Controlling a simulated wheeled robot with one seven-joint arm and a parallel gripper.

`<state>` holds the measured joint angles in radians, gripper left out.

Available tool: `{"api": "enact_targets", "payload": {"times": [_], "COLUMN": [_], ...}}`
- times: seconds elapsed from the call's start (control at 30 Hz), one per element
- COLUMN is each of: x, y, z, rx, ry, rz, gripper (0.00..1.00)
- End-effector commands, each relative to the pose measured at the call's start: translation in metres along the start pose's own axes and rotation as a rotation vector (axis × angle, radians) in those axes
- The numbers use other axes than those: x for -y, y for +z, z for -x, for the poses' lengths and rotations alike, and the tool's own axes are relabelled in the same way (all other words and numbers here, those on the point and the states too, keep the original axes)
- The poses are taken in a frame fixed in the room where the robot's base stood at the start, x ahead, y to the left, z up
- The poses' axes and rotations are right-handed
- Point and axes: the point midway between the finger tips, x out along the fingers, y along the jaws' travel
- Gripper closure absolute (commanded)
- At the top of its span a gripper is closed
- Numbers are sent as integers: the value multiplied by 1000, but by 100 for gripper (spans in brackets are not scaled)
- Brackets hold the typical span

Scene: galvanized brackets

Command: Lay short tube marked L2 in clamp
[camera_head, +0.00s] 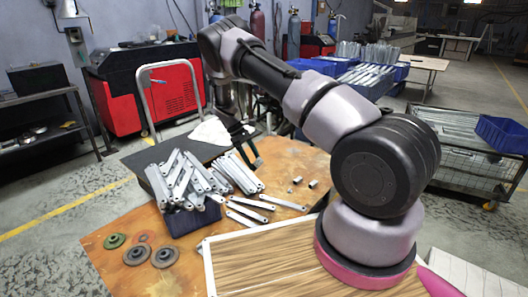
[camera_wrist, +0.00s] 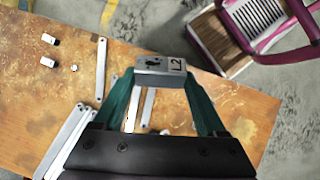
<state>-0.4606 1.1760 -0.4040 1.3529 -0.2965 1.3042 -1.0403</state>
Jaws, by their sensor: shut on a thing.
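My gripper (camera_wrist: 161,76), with green fingers, is shut on a short grey metal tube (camera_wrist: 152,65) in the wrist view. The tube lies crosswise between the fingertips, and the dark mark L2 shows on its right part. A dark spot, perhaps a hole, shows on its left part. It is held above the worn wooden tabletop (camera_wrist: 243,108). In the head view my gripper is at the far side of the table, partly hidden by my arm, and I cannot make out the tube there. I cannot identify the clamp in either view.
Two small metal pieces (camera_wrist: 49,39) and a tiny round one (camera_wrist: 74,67) lie on the table. A dark bin (camera_head: 190,220) heaped with galvanized brackets (camera_head: 180,180) stands nearby, with loose flat bars (camera_head: 250,202) beside it. Several discs (camera_head: 136,254) lie at the table's left.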

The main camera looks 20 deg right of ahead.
Motion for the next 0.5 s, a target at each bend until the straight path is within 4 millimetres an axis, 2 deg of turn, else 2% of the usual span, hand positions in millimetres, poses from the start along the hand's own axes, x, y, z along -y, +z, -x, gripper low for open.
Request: {"api": "enact_targets", "payload": {"times": [0.03,0.1,0.5], "x": [4,6,34], "y": [-20,-42,-132], "z": [-8,-17,-60], "rx": [37,82,241], "ry": [64,156,680], "rz": [96,231,852], "gripper": [92,92,92]}}
